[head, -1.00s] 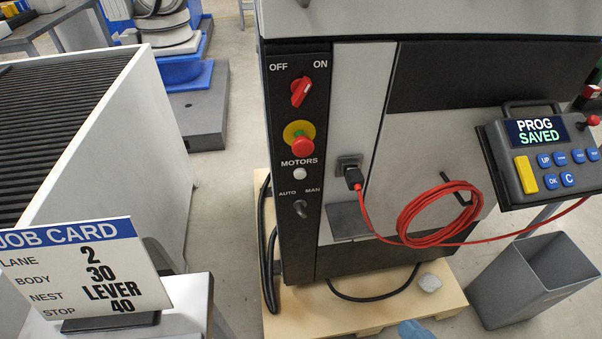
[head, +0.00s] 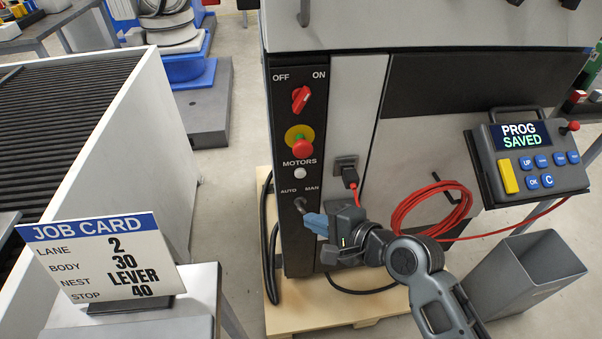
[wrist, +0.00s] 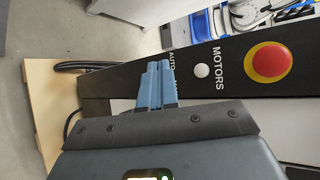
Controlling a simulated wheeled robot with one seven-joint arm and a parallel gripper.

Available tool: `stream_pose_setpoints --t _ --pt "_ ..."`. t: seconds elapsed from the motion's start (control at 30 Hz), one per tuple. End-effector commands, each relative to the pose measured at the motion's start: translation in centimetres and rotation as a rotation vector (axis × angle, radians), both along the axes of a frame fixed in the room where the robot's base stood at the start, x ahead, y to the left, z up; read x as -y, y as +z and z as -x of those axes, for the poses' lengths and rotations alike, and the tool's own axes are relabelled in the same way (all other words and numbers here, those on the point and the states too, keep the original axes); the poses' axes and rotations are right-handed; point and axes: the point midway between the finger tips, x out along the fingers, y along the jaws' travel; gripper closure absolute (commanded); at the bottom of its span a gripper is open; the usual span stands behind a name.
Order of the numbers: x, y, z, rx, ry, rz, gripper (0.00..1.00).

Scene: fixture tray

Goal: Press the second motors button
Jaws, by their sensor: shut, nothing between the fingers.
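One motors button is in view, a small round white button (head: 300,173) under the word MOTORS on the black control panel (head: 287,245). It also shows in the wrist view (wrist: 202,70), uncovered, beside the red emergency stop (wrist: 268,62). My gripper (head: 307,219) has its blue fingers shut and empty, in front of the panel's lower part, below the button and beside the AUTO/MAN switch (head: 300,204). In the wrist view my fingertips (wrist: 158,64) lie left of the button, apart from it, covering the MAN label. Whether they touch the panel or switch I cannot tell.
A red OFF/ON switch (head: 301,99) sits above the emergency stop (head: 300,143). A red cable (head: 437,203) hangs right of the panel. The pendant (head: 530,152) reads PROG SAVED. A job card (head: 105,258) stands left; a grey bin (head: 520,285) stands right.

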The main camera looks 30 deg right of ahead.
Motion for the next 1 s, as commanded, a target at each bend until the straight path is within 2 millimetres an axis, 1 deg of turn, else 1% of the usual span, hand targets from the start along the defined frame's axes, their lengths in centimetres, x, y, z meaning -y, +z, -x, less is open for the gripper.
stream_pose_setpoints --t 0.1,0.43,0.57,0.67,1.0 --pt "-0.2 0.4 -0.7 -0.008 0.001 -0.031 1.00" --pt "-0.2 0.4 -0.7 -0.009 0.001 -0.034 1.00" --pt "-0.1 0.3 -1.1 -0.008 0.001 -0.034 1.00" --pt "0.1 0.2 -1.9 -0.008 0.001 -0.033 1.00" --pt "1.5 0.1 -6.1 -0.007 0.001 -0.032 1.00"
